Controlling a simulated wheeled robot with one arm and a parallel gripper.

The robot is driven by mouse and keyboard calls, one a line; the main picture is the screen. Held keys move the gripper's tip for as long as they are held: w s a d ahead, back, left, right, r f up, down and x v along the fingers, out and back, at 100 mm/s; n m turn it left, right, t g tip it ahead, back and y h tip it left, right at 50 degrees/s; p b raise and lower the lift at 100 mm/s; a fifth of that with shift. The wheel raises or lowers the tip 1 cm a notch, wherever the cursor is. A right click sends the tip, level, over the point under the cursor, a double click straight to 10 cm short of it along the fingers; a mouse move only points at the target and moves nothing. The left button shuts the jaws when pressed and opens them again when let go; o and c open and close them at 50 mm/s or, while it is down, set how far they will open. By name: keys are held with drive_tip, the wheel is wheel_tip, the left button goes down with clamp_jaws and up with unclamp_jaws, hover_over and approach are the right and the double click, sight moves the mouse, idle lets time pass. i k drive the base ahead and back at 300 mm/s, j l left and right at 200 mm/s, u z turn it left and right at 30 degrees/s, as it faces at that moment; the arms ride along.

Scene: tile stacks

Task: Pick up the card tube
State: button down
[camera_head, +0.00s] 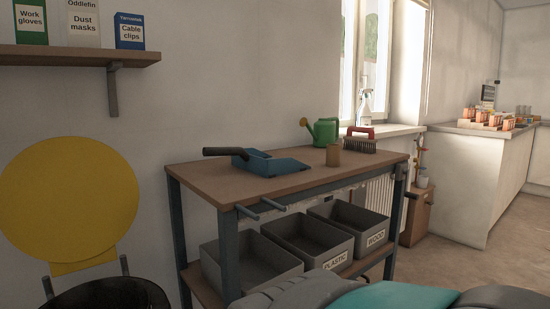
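The card tube (333,155) appears to be the small brown cylinder standing upright on the wooden top of the workbench (225,185).
A blue dustpan (270,164) with a dark handle lies on the bench, left of the tube. Handles (260,207) stick out from the bench front. Grey bins (307,238) stand on the lower shelf. A yellow-backed chair (68,205) is at left. Bare bench top lies between dustpan and tube.

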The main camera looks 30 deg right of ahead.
sight(332, 156)
drive_tip(key=z, duration=1.25)
drive_tip(key=l+u, duration=0.1)
drive_tip(key=l, duration=0.2)
drive_tip(key=k+l+u, duration=0.15)
drive_tip(key=l, duration=0.15)
drive_tip(key=i+l+u, duration=0.1)
drive_tip(key=l, duration=0.2)
drive_tip(key=i+l+u, duration=0.1)
drive_tip(key=l, duration=0.15)
drive_tip(key=i+l+u, duration=0.1)
drive_tip(key=l, duration=0.2)
drive_tip(key=i+l+u, duration=0.15)
